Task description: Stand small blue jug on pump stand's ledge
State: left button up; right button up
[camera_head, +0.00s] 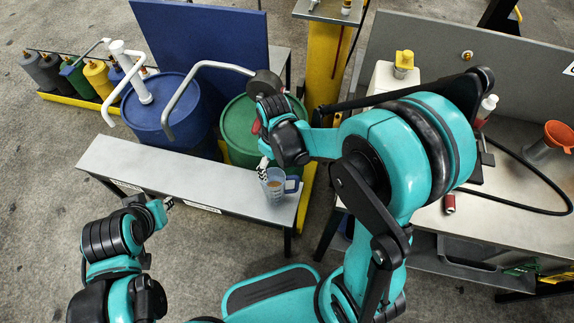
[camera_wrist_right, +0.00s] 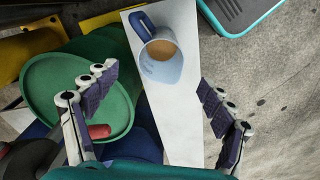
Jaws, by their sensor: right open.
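The small blue jug (camera_head: 273,187), translucent with a dark blue handle and brown liquid inside, stands upright on the right end of the pump stand's grey ledge (camera_head: 170,172). In the right wrist view the jug (camera_wrist_right: 160,68) sits on the pale ledge (camera_wrist_right: 182,130), seen from above. My right gripper (camera_head: 264,167) is open and empty, just behind and above the jug. In the right wrist view its spread fingers (camera_wrist_right: 160,98) show clear of the jug. My left gripper (camera_head: 168,203) is near the ledge's front edge, away from the jug; its jaws are too small to read.
A blue drum (camera_head: 165,110) and a green drum (camera_head: 238,128) with curved pump pipes stand behind the ledge. A yellow post (camera_head: 322,65) rises to their right. A workbench (camera_head: 500,215) with an orange funnel (camera_head: 559,134) and a black hose is at right. The ledge's left stretch is clear.

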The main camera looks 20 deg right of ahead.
jog(key=s+d+r+m+t, duration=0.2)
jog(key=s+r+m+t, duration=0.1)
jog(key=r, duration=0.3)
jog(key=s+d+r+m+t, duration=0.2)
jog(key=s+r+m+t, duration=0.1)
jog(key=s+r, duration=0.3)
jog(key=shift+s+d+r+t, duration=0.3)
jog(key=shift+r+t, duration=0.1)
jog(key=shift+r, duration=0.15)
